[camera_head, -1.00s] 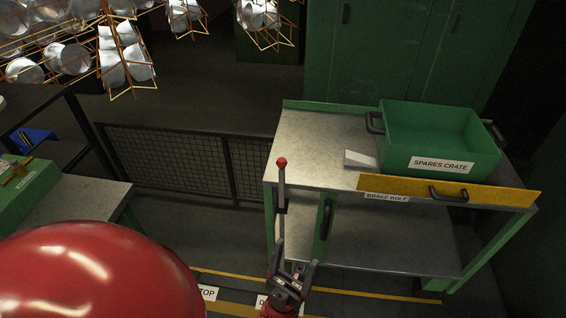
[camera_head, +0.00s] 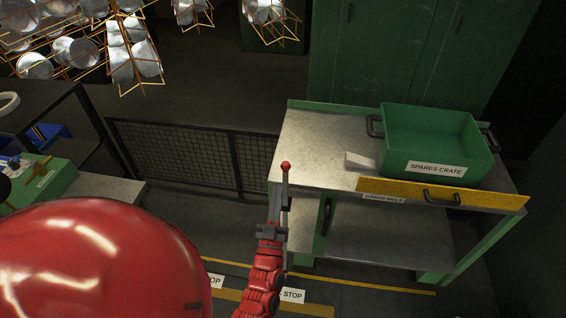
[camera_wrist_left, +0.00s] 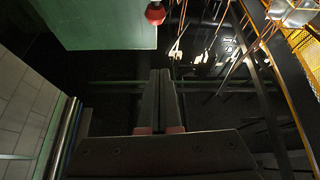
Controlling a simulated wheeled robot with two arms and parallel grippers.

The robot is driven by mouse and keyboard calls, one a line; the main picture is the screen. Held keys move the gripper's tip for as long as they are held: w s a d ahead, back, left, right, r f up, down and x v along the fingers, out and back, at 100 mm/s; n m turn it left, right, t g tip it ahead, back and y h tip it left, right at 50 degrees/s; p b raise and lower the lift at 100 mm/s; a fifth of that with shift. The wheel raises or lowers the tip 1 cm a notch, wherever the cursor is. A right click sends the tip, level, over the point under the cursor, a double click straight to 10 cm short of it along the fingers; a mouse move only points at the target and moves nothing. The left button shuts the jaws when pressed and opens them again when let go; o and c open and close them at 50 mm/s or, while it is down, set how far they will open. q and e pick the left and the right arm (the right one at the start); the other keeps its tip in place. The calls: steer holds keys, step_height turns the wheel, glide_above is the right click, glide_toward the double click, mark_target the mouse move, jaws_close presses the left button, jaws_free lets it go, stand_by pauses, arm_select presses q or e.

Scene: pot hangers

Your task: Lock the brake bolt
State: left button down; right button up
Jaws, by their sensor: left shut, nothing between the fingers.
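A grey upright lever with a red ball knob (camera_head: 286,166) stands at the left front corner of the metal bench. A label reading BRAKE BOLT (camera_head: 383,198) is on the bench's front edge, below a yellow bar. My left gripper (camera_head: 274,204) is shut and empty, its fingers pointing up, just in front of or beside the lever and below the knob. I cannot tell whether they touch. In the left wrist view the closed fingers (camera_wrist_left: 160,85) lie together, with the red knob (camera_wrist_left: 155,13) beyond their tips. My right gripper is not in view.
A green spares crate (camera_head: 435,169) stands on the bench top (camera_head: 315,140). The yellow bar (camera_head: 480,196) with a black handle runs along the front. A black handle (camera_head: 327,215) is on the bench's left side. A mesh fence (camera_head: 185,160) stands left.

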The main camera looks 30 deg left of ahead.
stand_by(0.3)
arm_select(q)
step_height(320, 180, up, 3)
steer(key=p, duration=0.4)
glide_above(284, 174)
steer(key=s, duration=0.2)
steer(key=shift+w+d+f, duration=0.1)
steer(key=shift+d+f, duration=0.1)
steer(key=shift+f, duration=0.35)
steer(key=shift+w+d+f, duration=0.1)
steer(key=shift+d+f, duration=0.1)
steer(key=shift+f, duration=0.35)
steer(key=shift+s, duration=0.1)
step_height(284, 174, down, 5)
steer(key=b, duration=0.5)
steer(key=shift+f, duration=0.2)
steer(key=shift+r, duration=0.2)
